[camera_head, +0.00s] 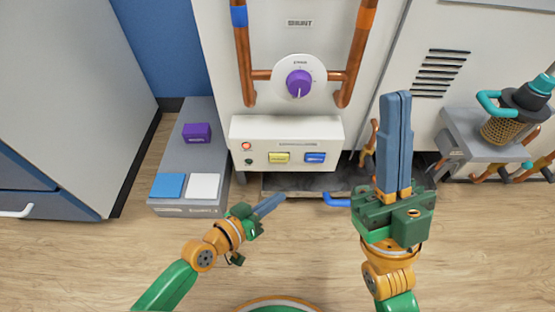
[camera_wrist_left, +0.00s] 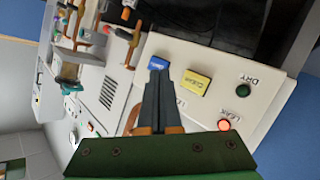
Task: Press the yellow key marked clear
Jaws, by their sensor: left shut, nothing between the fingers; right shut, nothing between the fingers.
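The yellow key (camera_head: 278,158) is on the front of a white control box (camera_head: 250,131), between two small lamps and a blue key (camera_head: 315,158). In the left wrist view the yellow key (camera_wrist_left: 196,84) reads as marked clear, with the blue key (camera_wrist_left: 159,63) beside it. My left gripper (camera_head: 281,197) is shut and empty, below and in front of the box, apart from the keys. In the left wrist view its fingers (camera_wrist_left: 160,75) point toward the blue key. My right gripper (camera_head: 395,97) is shut and empty, raised at the right of the box.
A red-lit lamp (camera_head: 247,146) and a dark green lamp (camera_head: 249,162) sit left of the yellow key. A purple knob (camera_head: 299,83) and copper pipes (camera_head: 245,60) are above. A grey bench (camera_head: 181,150) stands left; a grey stand (camera_head: 470,128) with a wire-mesh filter stands right.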

